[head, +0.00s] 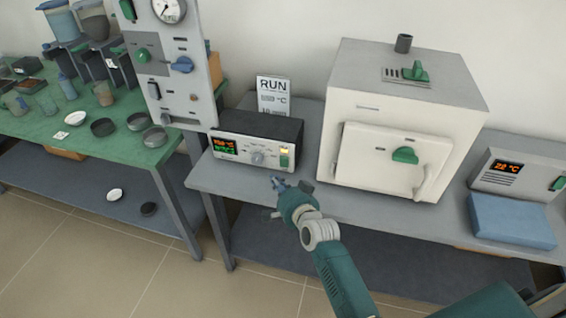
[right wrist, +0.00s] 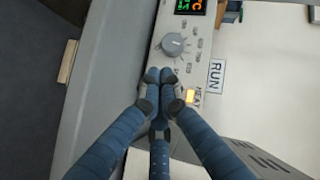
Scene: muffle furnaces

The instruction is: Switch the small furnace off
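The white box furnace (head: 375,155) stands on the grey bench with its door shut. To its left is a control box (head: 235,148) with a lit orange and green display, a round knob (head: 257,158), a lit amber lamp (head: 284,149) and a green switch (head: 284,161). My right gripper (head: 276,183) is in front of this panel, low and near the bench edge. In the right wrist view its fingertips (right wrist: 160,76) are together with nothing seen between them, near the knob (right wrist: 174,44) and amber lamp (right wrist: 190,96). The switch is not visible there. My left gripper is not in view.
A RUN card (head: 272,95) stands behind the control box. A tall gauge panel (head: 175,60) is at its left. A blue block (head: 512,222) and a display unit (head: 515,175) are at the right. A green table (head: 60,128) holds cups and dishes.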

